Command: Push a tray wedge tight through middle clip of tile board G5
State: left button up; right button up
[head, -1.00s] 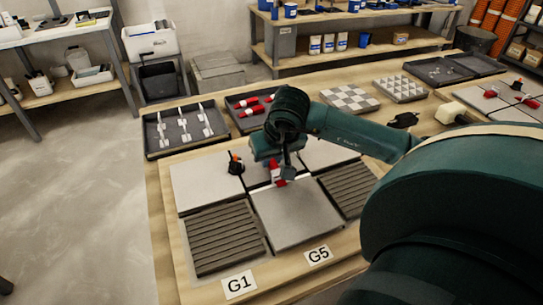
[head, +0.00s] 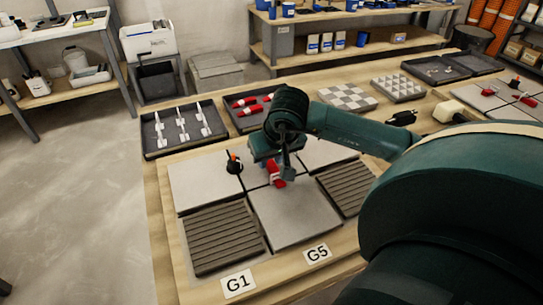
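The tile board (head: 328,262) labelled G5 lies on the bench, with a G1 label to its left. It carries smooth grey tiles (head: 293,217) and ribbed dark tiles. A red wedge (head: 277,176) sits at the joint near the board's middle. The clip there is mostly hidden by the wedge and my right gripper (head: 285,172). That gripper points down at the wedge, its fingertips beside or against it; the finger gap is too small to make out. My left gripper is out of view. More red wedges (head: 247,101) lie in a dark tray behind.
A dark tray (head: 150,152) of white clips stands behind the board at left. A small black and orange object (head: 234,163) stands on the tiles left of my gripper. Checkered sample boards (head: 346,97) and another tile board (head: 490,101) lie farther back.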

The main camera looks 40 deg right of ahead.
jog(key=o, duration=0.3)
jog(key=p+v, duration=0.1)
jog(key=v, duration=1.2)
